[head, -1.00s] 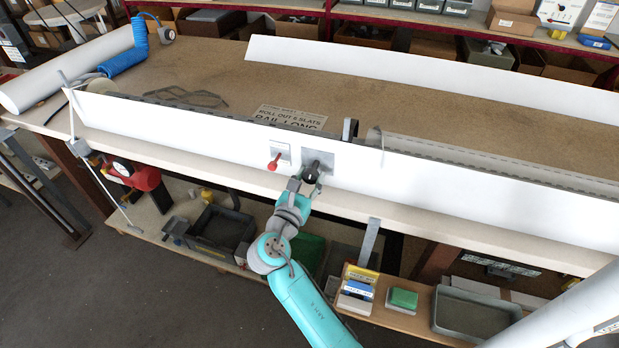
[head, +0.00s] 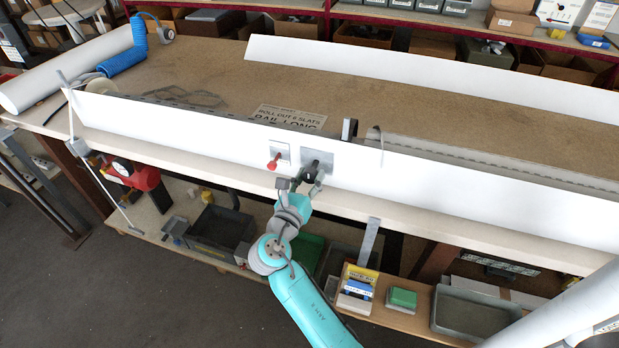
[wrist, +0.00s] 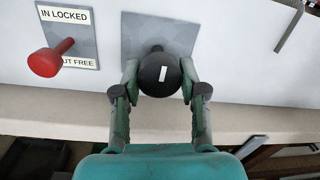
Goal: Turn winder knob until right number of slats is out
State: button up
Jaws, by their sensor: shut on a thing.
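The black winder knob (wrist: 160,74) sits on a grey plate (wrist: 185,35) on the white front panel, with a short white mark standing upright on its face. It also shows in the head view (head: 311,172). My gripper (wrist: 160,80) is shut on the knob, one finger on each side. To the left is a red-headed pin (wrist: 45,62) on a plate lettered "IN LOCKED" and "OUT FREE"; it stands out from the plate. A sign (head: 290,116) on the bench reads "ROLL OUT 5 SLATS". A grey slatted strip (head: 480,163) runs behind the panel at the right.
The long white panel (head: 190,130) runs along the bench front. Another long white piece (head: 420,70) lies at the back. A white tube (head: 70,75) and blue coiled hose (head: 122,62) lie at the left. Bins and boxes fill the lower shelf. The middle bench top is largely clear.

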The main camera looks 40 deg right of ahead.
jog(key=o, duration=1.2)
jog(key=shift+c, duration=0.2)
jog(key=shift+a, duration=0.1)
jog(key=v, duration=1.2)
jog(key=s+f+m+t+y, duration=0.1)
jog(key=s+f+t+y, duration=0.35)
jog(key=f, duration=0.65)
jog(key=s+a+f+m+g+y, duration=0.1)
jog(key=s+f+m+y, duration=0.25)
jog(key=s, duration=0.25)
jog(key=s+a+f+m+y, duration=0.2)
jog(key=s+f+m+y, duration=0.15)
jog(key=s, duration=0.25)
jog(key=s+a+r+m+t+y, duration=0.1)
jog(key=s+r+m+y, duration=0.1)
jog(key=s+r+m, duration=0.4)
jog(key=s+a+r+m+t+y, duration=0.1)
jog(key=s+r+m, duration=0.5)
jog(key=s+m, duration=0.6)
jog(key=shift+s+a+m+y, duration=0.3)
jog(key=shift+s+a+y, duration=0.25)
jog(key=shift+y, duration=0.2)
